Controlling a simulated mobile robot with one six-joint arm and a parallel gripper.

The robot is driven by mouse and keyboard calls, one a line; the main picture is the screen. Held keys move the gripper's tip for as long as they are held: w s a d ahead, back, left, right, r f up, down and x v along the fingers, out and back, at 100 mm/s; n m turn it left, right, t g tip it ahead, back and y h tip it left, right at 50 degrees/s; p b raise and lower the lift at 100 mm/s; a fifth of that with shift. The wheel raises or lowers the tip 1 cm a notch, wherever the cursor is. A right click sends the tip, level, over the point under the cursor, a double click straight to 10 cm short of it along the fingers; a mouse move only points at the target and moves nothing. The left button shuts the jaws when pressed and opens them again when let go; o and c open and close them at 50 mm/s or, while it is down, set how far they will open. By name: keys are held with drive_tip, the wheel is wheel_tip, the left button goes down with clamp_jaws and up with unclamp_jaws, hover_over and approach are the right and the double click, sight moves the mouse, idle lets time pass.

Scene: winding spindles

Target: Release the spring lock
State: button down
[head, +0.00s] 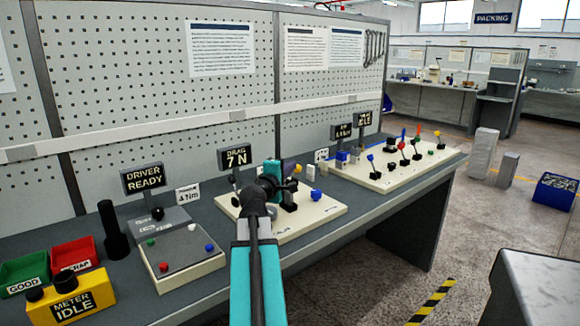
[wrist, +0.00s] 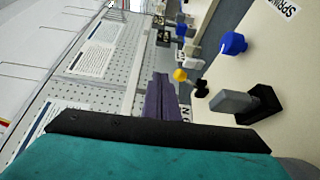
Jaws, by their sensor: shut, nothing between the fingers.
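My gripper (head: 289,168) is over the middle board (head: 330,210). In the wrist view its two purple-grey fingers (wrist: 161,98) lie together, with nothing between them. A blue knob (wrist: 232,43) stands on the pale board near a partly cut-off label that begins "SPRIN"; the blue knob (head: 317,195) also shows in the head view, right of my gripper. A grey lever (wrist: 232,103) on a black base lies between that knob and my wrist. My fingers are apart from both. I cannot tell for sure which part is the spring lock. My arm hides part of the board.
A yellow ball knob (wrist: 180,75) and a small black knob (wrist: 201,89) stand near my fingers. The DRAG 7 N display (head: 235,158) is behind the board. A grey panel with buttons (head: 180,262) is at left; another lever board (head: 400,165) is at right.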

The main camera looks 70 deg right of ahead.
drive_tip(key=shift+s+a+r, duration=0.1)
drive_tip(key=shift+s+a, duration=0.2)
drive_tip(key=shift+a, duration=0.3)
drive_tip(key=shift+s+a+r, duration=0.1)
drive_tip(key=shift+s+a, duration=0.2)
drive_tip(key=shift+a, duration=0.35)
drive_tip(key=shift+s+a, duration=0.3)
drive_tip(key=shift+a, duration=0.3)
